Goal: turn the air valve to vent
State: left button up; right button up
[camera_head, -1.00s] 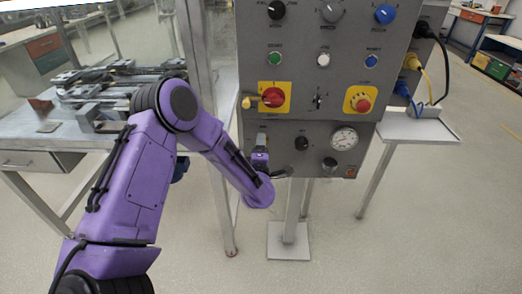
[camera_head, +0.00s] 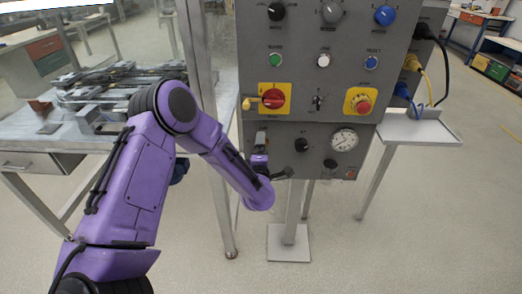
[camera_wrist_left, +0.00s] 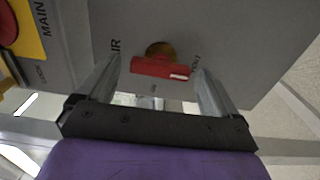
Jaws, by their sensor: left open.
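The air valve (camera_wrist_left: 160,67) shows in the left wrist view as a red bar handle on a brass round fitting, set in the grey panel. Its handle lies nearly crosswise in that view, with "AIR" lettering to its left and a small, blurred label to its right. My left gripper (camera_wrist_left: 158,76) is open, with one finger on each side of the handle and gaps visible between. In the head view my left gripper (camera_head: 272,160) is at the panel's lower left, and the valve is hidden behind it. My right gripper is not in view.
The panel (camera_head: 300,88) carries a red main switch (camera_head: 273,98) just above my left gripper, a red emergency button (camera_head: 364,103), a black knob (camera_head: 301,145) and a gauge (camera_head: 343,139). A metal post (camera_head: 205,110) and workbench (camera_head: 45,125) stand left.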

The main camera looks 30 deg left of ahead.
pick_arm(q)
jog(key=b+v, duration=0.1)
jog(key=v, duration=0.9)
jog(key=shift+s, duration=0.2)
jog(key=shift+d, duration=0.1)
jog(key=s+d+f+m+g+h+p, duration=0.1)
jog(key=s+d+f+m+g+h, duration=0.2)
jog(key=f+m, duration=0.35)
jog(key=s+f+m+g+h, duration=0.2)
jog(key=s+f+m+h, duration=0.1)
jog(key=s+f+m, duration=0.3)
jog(key=s+f+m+g+p, duration=0.1)
jog(key=s+f, duration=0.4)
jog(key=s, duration=0.5)
jog(key=s+a+f+m+g+p, duration=0.1)
jog(key=s+f+m+g, duration=0.3)
jog(key=s, duration=0.6)
jog(key=shift+s+f+g, duration=0.25)
jog(key=shift+f+g, duration=0.55)
jog(key=shift+g, duration=0.2)
